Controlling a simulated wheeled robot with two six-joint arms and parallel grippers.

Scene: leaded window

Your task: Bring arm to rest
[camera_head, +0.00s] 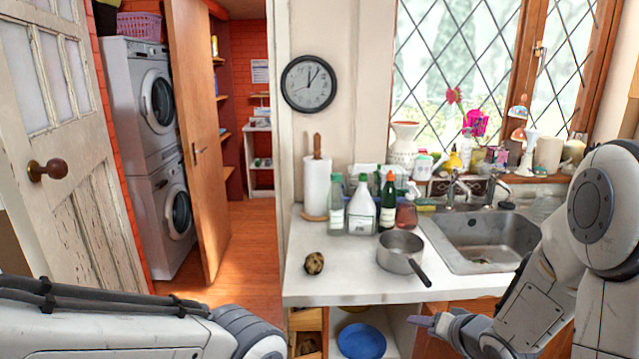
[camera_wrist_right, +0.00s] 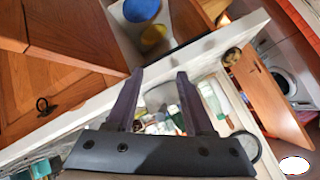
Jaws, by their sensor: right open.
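My right arm (camera_head: 545,290) comes in from the right of the head view, bent down in front of the sink counter. Its gripper (camera_head: 430,322) points left, low by the counter's front edge and the open shelf. In the right wrist view the two dark fingers (camera_wrist_right: 158,90) stand apart with nothing held between them. My left arm (camera_head: 130,315) lies across the bottom left of the head view, and its gripper is out of the frame.
The white counter (camera_head: 345,285) holds a saucepan (camera_head: 400,252), several bottles (camera_head: 362,208), a brown speckled round object (camera_head: 313,263) and a paper towel roll (camera_head: 316,187). A sink (camera_head: 478,240) is set in it. A blue bowl (camera_head: 361,341) sits on the shelf below. Open floor (camera_head: 250,240) lies left.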

